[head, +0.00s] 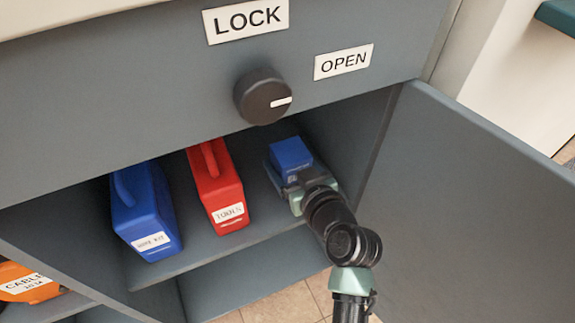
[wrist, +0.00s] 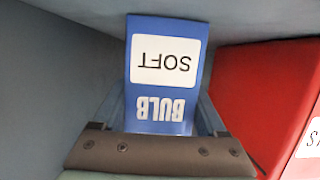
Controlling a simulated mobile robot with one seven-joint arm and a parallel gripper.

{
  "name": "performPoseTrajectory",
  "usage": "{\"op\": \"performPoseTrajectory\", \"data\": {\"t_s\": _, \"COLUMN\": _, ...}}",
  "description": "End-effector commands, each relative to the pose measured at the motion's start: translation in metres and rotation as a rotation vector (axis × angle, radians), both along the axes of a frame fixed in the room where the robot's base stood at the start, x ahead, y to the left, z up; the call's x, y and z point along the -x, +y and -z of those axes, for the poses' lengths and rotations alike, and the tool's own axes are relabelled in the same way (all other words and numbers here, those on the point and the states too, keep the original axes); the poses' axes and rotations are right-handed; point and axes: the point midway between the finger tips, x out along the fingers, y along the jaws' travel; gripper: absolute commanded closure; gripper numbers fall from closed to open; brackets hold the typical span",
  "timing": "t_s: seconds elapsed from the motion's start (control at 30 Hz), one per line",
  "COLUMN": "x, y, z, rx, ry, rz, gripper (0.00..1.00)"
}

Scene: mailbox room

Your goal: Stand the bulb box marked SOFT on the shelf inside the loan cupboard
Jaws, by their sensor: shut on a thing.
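The loan cupboard stands open, with its shelf (head: 215,247) inside. The blue bulb box (head: 291,156) is inside the cupboard at the right end of the shelf. In the wrist view the box (wrist: 165,85) shows a white SOFT label and the word BULB, both upside down in the picture. My gripper (head: 284,178) reaches in from the front right and is shut on the box, with a finger on each side. Whether the box's base touches the shelf is hidden.
A red case (head: 216,185) marked TURNS or similar stands left of the box, close by. A blue case (head: 146,212) stands farther left. An orange CABLE case (head: 25,283) is lower left. The open door (head: 460,210) is right of my arm; a knob (head: 262,96) sits above.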

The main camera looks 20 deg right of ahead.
Motion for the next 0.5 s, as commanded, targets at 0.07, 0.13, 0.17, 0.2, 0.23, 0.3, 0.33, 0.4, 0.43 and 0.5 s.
{"op": "performPoseTrajectory", "data": {"t_s": 0.07, "x": -0.0003, "y": 0.0000, "z": -0.0022, "rx": 0.001, "ry": -0.002, "rz": 0.000, "gripper": 0.83}}
{"op": "performPoseTrajectory", "data": {"t_s": 0.13, "x": -0.0003, "y": 0.0000, "z": -0.0020, "rx": 0.001, "ry": -0.002, "rz": 0.000, "gripper": 0.83}}
{"op": "performPoseTrajectory", "data": {"t_s": 0.17, "x": -0.0002, "y": 0.0001, "z": -0.0011, "rx": 0.001, "ry": -0.002, "rz": 0.000, "gripper": 0.83}}
{"op": "performPoseTrajectory", "data": {"t_s": 0.2, "x": -0.0002, "y": 0.0001, "z": 0.0006, "rx": 0.001, "ry": -0.001, "rz": 0.000, "gripper": 0.83}}
{"op": "performPoseTrajectory", "data": {"t_s": 0.23, "x": -0.0003, "y": 0.0001, "z": 0.0018, "rx": 0.001, "ry": -0.001, "rz": 0.000, "gripper": 0.83}}
{"op": "performPoseTrajectory", "data": {"t_s": 0.3, "x": -0.0002, "y": 0.0001, "z": 0.0012, "rx": 0.001, "ry": -0.001, "rz": 0.000, "gripper": 0.18}}
{"op": "performPoseTrajectory", "data": {"t_s": 0.33, "x": -0.0003, "y": 0.0001, "z": 0.0011, "rx": 0.001, "ry": -0.001, "rz": 0.000, "gripper": 0.13}}
{"op": "performPoseTrajectory", "data": {"t_s": 0.4, "x": -0.0002, "y": 0.0002, "z": 0.0012, "rx": 0.001, "ry": 0.000, "rz": 0.000, "gripper": 0.00}}
{"op": "performPoseTrajectory", "data": {"t_s": 0.43, "x": -0.0002, "y": 0.0002, "z": 0.0011, "rx": 0.001, "ry": -0.001, "rz": 0.000, "gripper": 0.00}}
{"op": "performPoseTrajectory", "data": {"t_s": 0.5, "x": -0.0002, "y": 0.0002, "z": 0.0011, "rx": 0.001, "ry": 0.000, "rz": 0.000, "gripper": 0.00}}
